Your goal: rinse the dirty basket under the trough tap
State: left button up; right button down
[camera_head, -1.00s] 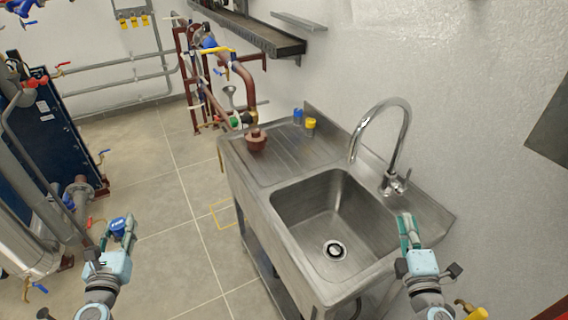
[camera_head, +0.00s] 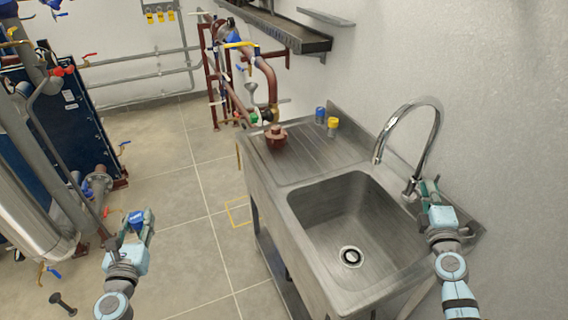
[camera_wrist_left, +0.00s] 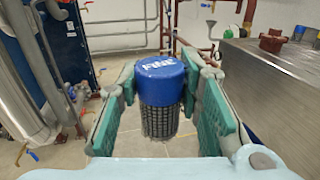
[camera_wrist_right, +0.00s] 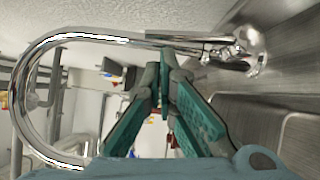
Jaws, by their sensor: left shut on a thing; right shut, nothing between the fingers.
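The basket is a dark mesh cylinder (camera_wrist_left: 160,121) with a blue cap (camera_wrist_left: 160,80) bearing white letters. My left gripper (camera_head: 136,220) is shut on it and holds it upright over the floor, left of the sink. In the head view the blue cap (camera_head: 135,216) shows between the fingers. The trough is a steel sink with a basin (camera_head: 335,215) and a tall curved tap (camera_head: 436,122); no water shows. My right gripper (camera_head: 428,187) is shut and empty beside the tap's base, partly hiding the lever. In the right wrist view its fingertips (camera_wrist_right: 165,55) are close to the tap (camera_wrist_right: 105,37); contact is unclear.
On the drainboard (camera_head: 297,156) stand a red-brown fitting (camera_head: 276,137), a blue-capped item (camera_head: 320,115) and a yellow-capped item (camera_head: 333,126). Pipes and a blue plate exchanger (camera_head: 75,120) stand left. The floor between exchanger and sink is mostly open.

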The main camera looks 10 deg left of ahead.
pick_arm(q)
jog(key=shift+s+d, duration=0.1)
pick_arm(e)
jog(key=shift+d+r, duration=0.1)
jog(key=shift+d, duration=0.15)
jog(key=shift+w, duration=0.1)
